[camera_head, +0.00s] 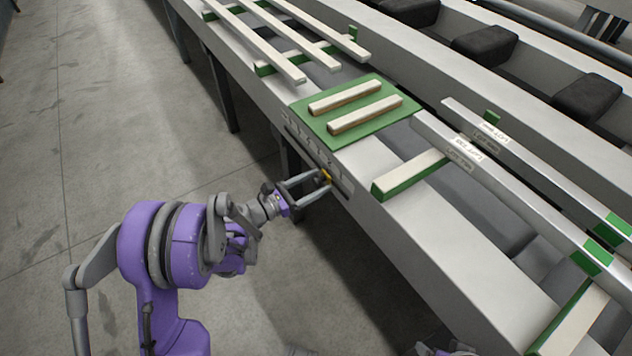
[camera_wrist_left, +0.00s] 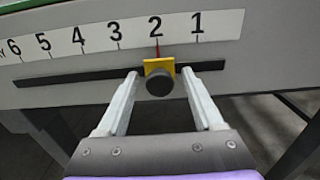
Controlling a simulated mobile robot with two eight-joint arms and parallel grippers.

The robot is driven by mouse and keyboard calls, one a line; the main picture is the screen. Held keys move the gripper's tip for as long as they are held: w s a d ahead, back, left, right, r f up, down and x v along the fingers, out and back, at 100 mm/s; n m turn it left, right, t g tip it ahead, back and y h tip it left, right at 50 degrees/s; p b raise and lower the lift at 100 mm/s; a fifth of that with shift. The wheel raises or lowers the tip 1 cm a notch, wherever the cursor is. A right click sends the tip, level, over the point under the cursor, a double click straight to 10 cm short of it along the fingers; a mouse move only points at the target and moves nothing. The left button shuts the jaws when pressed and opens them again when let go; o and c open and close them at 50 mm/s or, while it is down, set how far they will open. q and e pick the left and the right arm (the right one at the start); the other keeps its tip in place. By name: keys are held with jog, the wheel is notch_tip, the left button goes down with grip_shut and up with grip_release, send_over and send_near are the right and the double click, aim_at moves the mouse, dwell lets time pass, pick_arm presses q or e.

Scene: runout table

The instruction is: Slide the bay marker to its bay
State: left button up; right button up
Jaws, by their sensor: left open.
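The bay marker (camera_wrist_left: 158,79) is a yellow plate with a dark round knob and a red pointer. It sits on a dark horizontal slot (camera_wrist_left: 80,75) in the table's side, with the pointer at 2 on the white number scale (camera_wrist_left: 95,40). The scale reads 6 to 1 from left to right. In the head view the marker (camera_head: 326,175) is a small yellow spot. My left gripper (camera_head: 321,181) is open. In the left wrist view its fingers (camera_wrist_left: 158,76) stand either side of the knob, with gaps visible. My right gripper is not clearly seen.
The runout table (camera_head: 395,245) runs diagonally through the head view. On it are a green board (camera_head: 350,133) with two pale bars, several long pale strips (camera_head: 290,40) and metal rails (camera_head: 540,190). Dark blocks (camera_head: 585,98) lie behind. The floor at left is clear.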

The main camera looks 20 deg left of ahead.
pick_arm(q)
jog(key=v, duration=1)
jog(key=shift+s+a+p, duration=0.2)
jog(key=shift+p, duration=0.25)
pick_arm(e)
jog(key=shift+s+r, duration=0.1)
jog(key=shift+r, duration=0.45)
pick_arm(q)
jog(key=shift+d, duration=0.1)
jog(key=s+d+m+g+y, duration=0.3)
jog(key=s+d+m+g, duration=0.4)
jog(key=d+m, duration=0.45)
jog(key=s+a+m+g+y, duration=0.35)
jog(key=s+m+y, duration=0.45)
jog(key=s+m, duration=0.85)
notch_tip(320, 180, up, 24)
jog(key=w+t+p, duration=0.1)
jog(key=w+p, duration=0.1)
jog(key=p, duration=1.9)
jog(key=shift+a+t+p, duration=0.3)
jog(key=shift+t+p, duration=0.05)
pick_arm(e)
notch_tip(320, 180, up, 25)
jog(key=w+t, duration=0.1)
jog(key=shift+w+f, duration=0.15)
jog(key=shift+w, duration=0.05)
